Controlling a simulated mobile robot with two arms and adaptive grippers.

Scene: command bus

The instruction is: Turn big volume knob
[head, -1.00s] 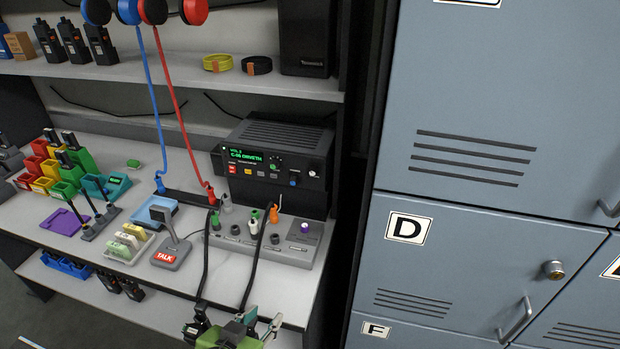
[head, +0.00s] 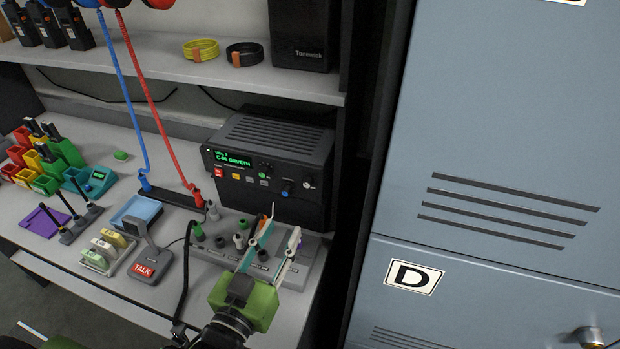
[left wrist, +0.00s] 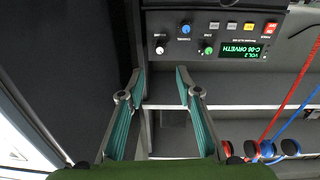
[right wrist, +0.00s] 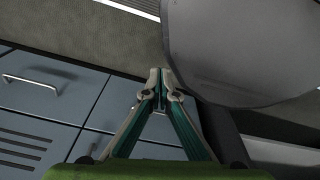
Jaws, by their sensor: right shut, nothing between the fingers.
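The black radio (head: 268,165) stands at the back of the desk, its green display reading "VOL 2". Its front carries a blue knob (head: 288,187), a smaller green knob (head: 265,171) and a small pale knob (head: 308,184). The blue one looks largest; its label is unreadable. My left gripper (head: 280,225) is open and empty, over the grey panel and in front of the radio. In the left wrist view the radio appears upside down, with the blue knob (left wrist: 184,30) beyond the open fingers (left wrist: 160,74), not touched. My right gripper (right wrist: 160,76) is shut and empty, away from the radio.
A grey panel (head: 212,255) with several plugs and knobs lies below the radio. The TALK microphone (head: 150,262) stands left of it. Blue and red cords (head: 152,98) hang at left. Blue-grey lockers (head: 480,130) stand at right.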

